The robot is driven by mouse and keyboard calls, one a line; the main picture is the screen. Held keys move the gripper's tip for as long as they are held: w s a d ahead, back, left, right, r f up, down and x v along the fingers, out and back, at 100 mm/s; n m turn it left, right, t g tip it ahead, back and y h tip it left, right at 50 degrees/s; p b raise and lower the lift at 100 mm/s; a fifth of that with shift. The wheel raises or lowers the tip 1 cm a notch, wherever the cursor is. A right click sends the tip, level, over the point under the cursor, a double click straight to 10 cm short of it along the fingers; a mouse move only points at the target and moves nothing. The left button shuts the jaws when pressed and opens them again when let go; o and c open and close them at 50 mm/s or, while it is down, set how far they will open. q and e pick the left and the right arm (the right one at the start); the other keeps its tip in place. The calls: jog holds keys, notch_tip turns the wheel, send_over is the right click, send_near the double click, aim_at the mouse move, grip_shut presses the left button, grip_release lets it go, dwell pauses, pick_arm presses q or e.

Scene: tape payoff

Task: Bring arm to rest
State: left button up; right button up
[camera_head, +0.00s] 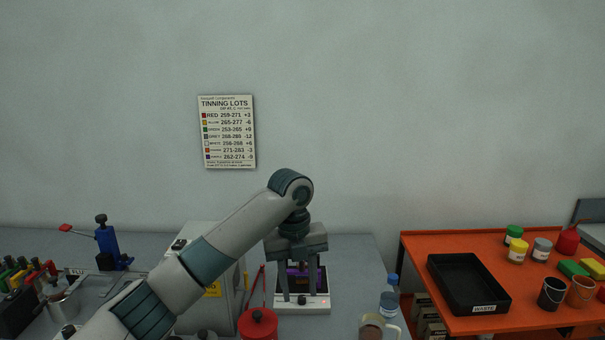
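My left arm comes in from the lower left and bends down at the wrist. My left gripper (299,298) points down in front of a small white device (302,308) with a red light, on the grey bench. Its two fingers are apart. A dark and purple item (299,277) shows between and behind them; I cannot tell whether the fingers touch it. My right gripper is not in view.
A red canister (258,324), a clear bottle with blue cap (389,298) and a mug (376,328) stand close by. A blue tool (109,245) is at the left. An orange table (420,252) at the right holds a black tray (468,283), jars and small buckets.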

pick_arm(q)
jog(key=s+f+n+t+h, duration=0.1)
jog(key=s+f+n+h, duration=0.1)
jog(key=s+f+n, duration=0.85)
jog(key=s+f+n+h, duration=0.2)
jog(key=s+f+n, duration=0.35)
jog(key=f, duration=0.95)
jog(key=s+a+f+n+t+y, duration=0.1)
jog(key=s+a+f+n+y, duration=0.1)
jog(key=s+a+n, duration=0.85)
jog(key=s+a+f+n+t+y, duration=0.1)
jog(key=s+a+f+n+y, duration=0.3)
jog(key=s+a, duration=1.05)
jog(key=s+d+f+g+h, duration=0.1)
jog(key=d+f, duration=0.1)
jog(key=f, duration=1.1)
jog(key=s+d+f, duration=0.1)
jog(key=s+f, duration=0.1)
jog(key=f, duration=1.2)
jog(key=s+a+f+g, duration=0.1)
jog(key=s+a+f, duration=0.1)
jog(key=s+f, duration=1.5)
jog(key=shift+s+a+f+n, duration=0.35)
jog(key=shift+s+a+f, duration=0.05)
jog(key=shift+s, duration=0.15)
